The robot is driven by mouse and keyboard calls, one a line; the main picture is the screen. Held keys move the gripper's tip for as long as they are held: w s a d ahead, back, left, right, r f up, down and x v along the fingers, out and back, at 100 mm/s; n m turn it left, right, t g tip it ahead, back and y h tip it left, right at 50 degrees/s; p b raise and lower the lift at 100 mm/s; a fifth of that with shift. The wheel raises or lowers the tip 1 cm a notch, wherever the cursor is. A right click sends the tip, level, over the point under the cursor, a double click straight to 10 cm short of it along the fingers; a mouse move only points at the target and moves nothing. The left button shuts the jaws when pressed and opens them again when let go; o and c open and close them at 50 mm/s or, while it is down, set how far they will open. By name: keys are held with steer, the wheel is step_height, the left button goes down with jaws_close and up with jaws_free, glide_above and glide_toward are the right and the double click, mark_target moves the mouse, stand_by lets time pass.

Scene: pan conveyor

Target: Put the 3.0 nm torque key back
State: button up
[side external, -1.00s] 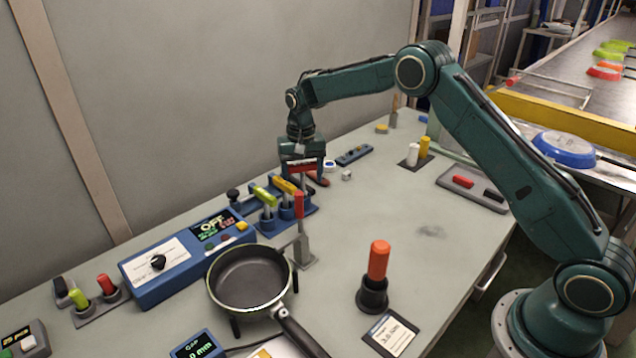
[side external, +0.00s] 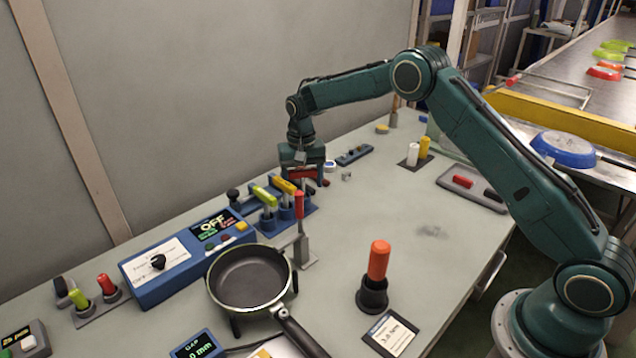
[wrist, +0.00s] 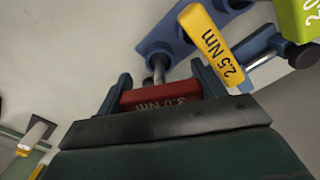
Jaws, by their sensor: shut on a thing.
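The red 3.0 Nm torque key (wrist: 160,93) is held by its handle between the jaws of my gripper (wrist: 164,82). Its label faces the wrist camera, and its metal shank points at the blue key rack (wrist: 172,32). The shank tip meets the rack's free round holder; how deep it sits I cannot tell. In the side view my gripper (side external: 303,172) is above the far end of the rack (side external: 310,211), with the red handle (side external: 301,174) partly hidden. The yellow 2.5 Nm key (wrist: 212,45) and a lime key (wrist: 299,18) stand in the rack close beside my gripper.
A pan (side external: 250,278) sits on a stand in front of the blue control box (side external: 165,265). A red-tipped upright tool (side external: 300,225) stands near the rack. An orange-handled tool (side external: 378,262) stands in a black base behind a card (side external: 391,334).

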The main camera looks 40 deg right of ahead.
steer(key=shift+f, duration=0.4)
steer(key=o, duration=1.1)
steer(key=shift+o, duration=0.2)
steer(key=shift+f, duration=0.1)
step_height(320, 180, up, 13)
steer(key=shift+r, duration=0.5)
